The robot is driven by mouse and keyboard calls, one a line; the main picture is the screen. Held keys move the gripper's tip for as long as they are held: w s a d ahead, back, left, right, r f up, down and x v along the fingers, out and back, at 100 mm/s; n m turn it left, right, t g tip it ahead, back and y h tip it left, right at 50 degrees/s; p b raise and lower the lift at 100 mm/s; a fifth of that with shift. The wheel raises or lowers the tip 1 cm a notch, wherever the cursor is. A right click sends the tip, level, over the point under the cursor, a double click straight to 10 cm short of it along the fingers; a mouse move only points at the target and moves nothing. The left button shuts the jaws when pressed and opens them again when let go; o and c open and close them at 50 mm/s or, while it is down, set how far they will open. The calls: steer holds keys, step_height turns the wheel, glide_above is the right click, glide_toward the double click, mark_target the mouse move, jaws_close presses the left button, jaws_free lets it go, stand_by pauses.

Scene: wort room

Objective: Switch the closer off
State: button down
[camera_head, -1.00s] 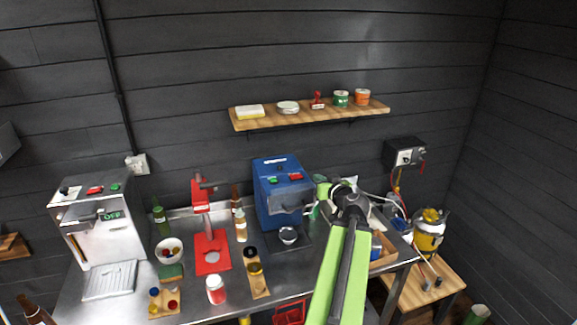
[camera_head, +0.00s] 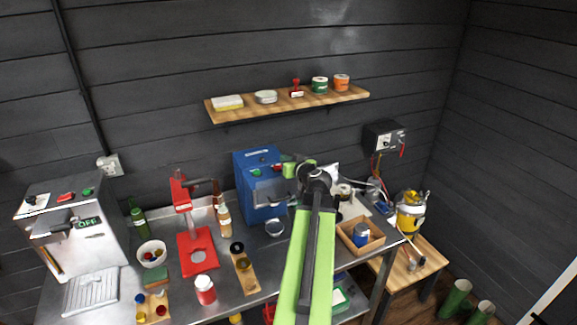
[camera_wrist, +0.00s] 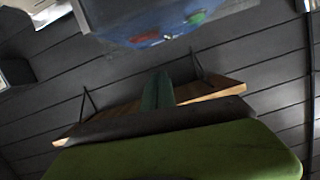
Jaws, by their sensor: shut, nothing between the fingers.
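A blue machine (camera_head: 254,197) stands at the back of the steel bench. Its sloped top has a green button (camera_head: 258,157) and a red button (camera_head: 276,153); its label is too small to read, but it may be the closer. My gripper (camera_head: 287,170) is shut and empty at the machine's upper right corner; I cannot tell whether it touches. In the wrist view, the blue machine (camera_wrist: 150,25) fills the top, with a red button (camera_wrist: 168,36) and a green button (camera_wrist: 195,18).
A silver machine (camera_head: 75,247) with an OFF sign stands at left. A red press (camera_head: 196,250), bottles and a wooden box (camera_head: 360,236) are on the bench. A wall shelf (camera_head: 290,100) hangs above.

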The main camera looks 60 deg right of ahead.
mark_target(279, 172)
steer(key=x, duration=0.4)
steer(key=shift+w+d+f+b, duration=0.2)
steer(key=shift+b, duration=0.2)
steer(key=f+b, duration=0.1)
steer(key=w+f+b, duration=0.1)
steer(key=shift+d+f+b, duration=0.1)
steer(key=shift+f+b, duration=0.9)
steer(key=shift+b, duration=0.05)
